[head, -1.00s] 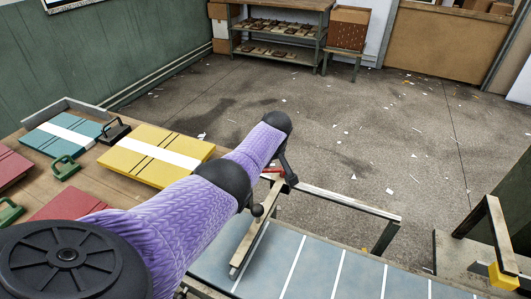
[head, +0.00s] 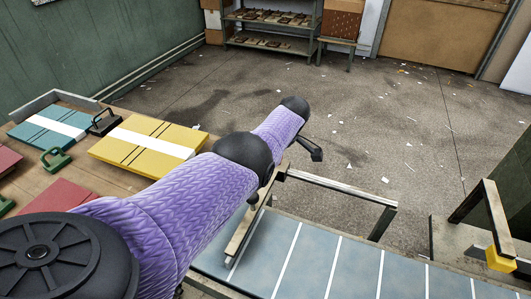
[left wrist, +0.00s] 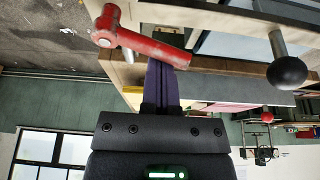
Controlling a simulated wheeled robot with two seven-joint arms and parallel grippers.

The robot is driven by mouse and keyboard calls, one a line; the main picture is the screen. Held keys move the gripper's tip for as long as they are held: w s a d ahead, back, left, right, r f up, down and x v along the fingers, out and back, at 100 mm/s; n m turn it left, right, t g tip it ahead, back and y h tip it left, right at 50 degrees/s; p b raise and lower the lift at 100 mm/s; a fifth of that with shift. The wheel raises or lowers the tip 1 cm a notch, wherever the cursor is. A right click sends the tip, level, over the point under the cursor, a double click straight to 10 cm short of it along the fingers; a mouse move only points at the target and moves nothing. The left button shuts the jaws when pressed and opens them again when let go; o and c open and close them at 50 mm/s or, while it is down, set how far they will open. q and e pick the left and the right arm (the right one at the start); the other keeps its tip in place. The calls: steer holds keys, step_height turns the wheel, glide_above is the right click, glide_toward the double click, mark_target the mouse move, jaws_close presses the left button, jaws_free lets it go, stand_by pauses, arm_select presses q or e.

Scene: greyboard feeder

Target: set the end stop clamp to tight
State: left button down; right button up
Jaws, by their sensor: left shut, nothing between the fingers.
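The end stop's wooden bar (head: 243,238) lies across the near end of the blue-grey slatted bed. A black ball knob (head: 252,201) stands on it; the knob (left wrist: 287,72) also shows on a metal rod in the left wrist view. The clamp's red lever (left wrist: 150,46) slants across the upper left wrist view, its pivot at the left end. It is hidden behind my arm in the head view. My left gripper (head: 315,153) is shut and empty, beyond the bar. Its fingers (left wrist: 163,75) end close to the lever; I cannot tell whether they touch.
A yellow board (head: 150,143), a teal board (head: 50,128) and a red board (head: 60,197) lie on the wooden table at left. A metal rail (head: 340,187) runs beside the bed (head: 330,265). A yellow-tipped bracket (head: 500,258) stands at right. Open floor lies beyond.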

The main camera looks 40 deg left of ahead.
arm_select(q)
steer(key=shift+w+d, duration=0.2)
steer(key=shift+d, duration=0.65)
steer(key=shift+w+d, duration=0.2)
stand_by(0.4)
step_height(320, 180, up, 10)
steer(key=p, duration=0.4)
steer(key=shift+s+a+p, duration=0.15)
steer(key=shift+a+p, duration=0.05)
steer(key=shift+p, duration=0.15)
